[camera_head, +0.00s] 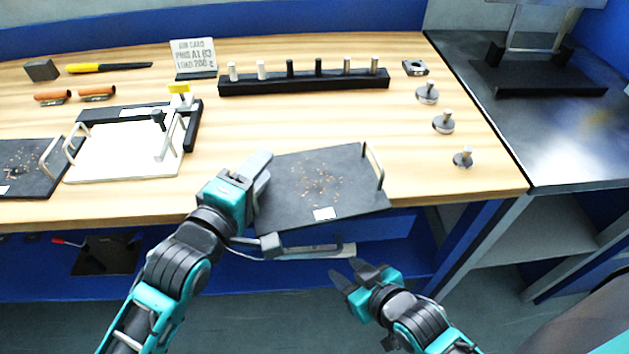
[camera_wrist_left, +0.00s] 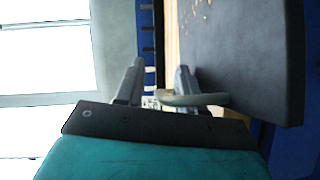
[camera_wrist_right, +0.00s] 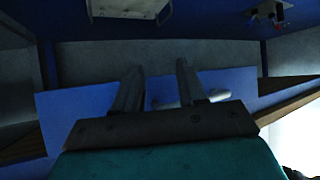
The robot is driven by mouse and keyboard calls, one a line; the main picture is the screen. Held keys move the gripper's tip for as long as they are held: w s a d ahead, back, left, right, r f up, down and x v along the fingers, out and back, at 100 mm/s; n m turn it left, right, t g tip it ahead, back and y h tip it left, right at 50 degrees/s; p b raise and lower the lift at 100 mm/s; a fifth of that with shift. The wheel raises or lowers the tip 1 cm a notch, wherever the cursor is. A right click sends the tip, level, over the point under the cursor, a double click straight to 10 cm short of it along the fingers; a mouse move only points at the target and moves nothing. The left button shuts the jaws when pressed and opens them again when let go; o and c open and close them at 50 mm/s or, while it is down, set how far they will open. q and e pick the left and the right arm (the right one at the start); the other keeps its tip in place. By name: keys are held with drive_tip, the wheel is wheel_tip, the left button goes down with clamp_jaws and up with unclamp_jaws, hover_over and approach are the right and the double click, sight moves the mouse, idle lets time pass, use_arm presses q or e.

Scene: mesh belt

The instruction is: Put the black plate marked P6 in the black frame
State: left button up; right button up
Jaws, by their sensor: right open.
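A black plate (camera_head: 300,185) with loose bits and a small white label lies at the bench's front edge and partly overhangs it. The label is too small to read. Its right handle (camera_head: 375,164) is clear. My left gripper (camera_head: 258,185) is at the plate's left side, with its fingers apart at the left handle (camera_wrist_left: 205,99). I cannot tell whether they touch it. My right gripper (camera_head: 358,272) is open and empty in front of the bench, below the plate. The black frame (camera_head: 195,125) stands at the left, around a white plate (camera_head: 115,160) with handles.
Another black plate (camera_head: 15,180) lies at the far left. A black rack (camera_head: 290,83) with several pegs and a sign (camera_head: 193,55) stand at the back. Several metal knobs (camera_head: 443,122) stand at the right. Bare bench lies between the rack and the middle plate.

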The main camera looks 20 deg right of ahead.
use_arm(q)
drive_tip(key=shift+c, duration=0.4)
clamp_jaws()
idle(0.9)
drive_tip(key=shift+r, duration=0.15)
